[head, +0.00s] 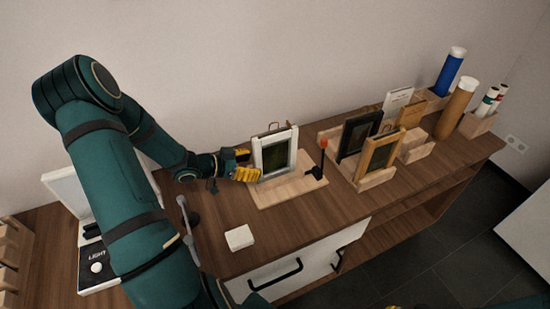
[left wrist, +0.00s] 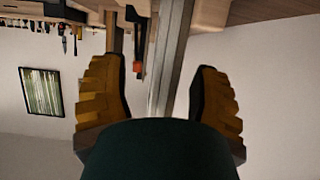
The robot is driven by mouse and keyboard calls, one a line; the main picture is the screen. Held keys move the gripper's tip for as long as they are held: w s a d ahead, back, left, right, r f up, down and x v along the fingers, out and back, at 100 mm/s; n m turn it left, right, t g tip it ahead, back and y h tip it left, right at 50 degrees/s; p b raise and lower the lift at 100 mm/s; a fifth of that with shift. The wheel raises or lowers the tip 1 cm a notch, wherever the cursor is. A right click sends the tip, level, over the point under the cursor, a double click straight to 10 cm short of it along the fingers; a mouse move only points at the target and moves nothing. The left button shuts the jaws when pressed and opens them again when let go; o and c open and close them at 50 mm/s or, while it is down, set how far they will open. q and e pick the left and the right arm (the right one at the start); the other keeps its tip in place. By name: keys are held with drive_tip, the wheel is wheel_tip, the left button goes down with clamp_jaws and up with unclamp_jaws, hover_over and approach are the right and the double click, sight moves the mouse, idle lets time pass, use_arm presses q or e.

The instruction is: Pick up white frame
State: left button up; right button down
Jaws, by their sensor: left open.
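The white frame (head: 275,154), with a dark green picture, stands upright and leaning slightly back on a light wooden base (head: 290,190). My left gripper (head: 245,164) is open at the frame's left edge, its yellow fingers one behind the other. In the left wrist view, the pale edge of the frame (left wrist: 171,60) runs between the two spread fingers of the left gripper (left wrist: 165,85), with gaps on both sides. A small yellow sliver at the bottom edge of the head view may be my right gripper (head: 392,307); its jaws are not visible.
A black tool with a red tip (head: 322,150) stands right of the frame. Further right are a dark frame (head: 357,132), a wooden frame (head: 380,152) and tubes in holders. A white block (head: 239,237) lies in front on the wooden tabletop (head: 290,225).

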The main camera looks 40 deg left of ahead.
sight(265, 162)
use_arm(q)
drive_tip(key=x, duration=0.1)
drive_tip(key=b+x, duration=0.1)
drive_tip(key=x, duration=0.3)
drive_tip(key=shift+w+a, duration=0.1)
drive_tip(key=shift+a, duration=0.25)
drive_tip(key=shift+w+d, duration=0.15)
drive_tip(key=shift+w, duration=0.15)
clamp_jaws()
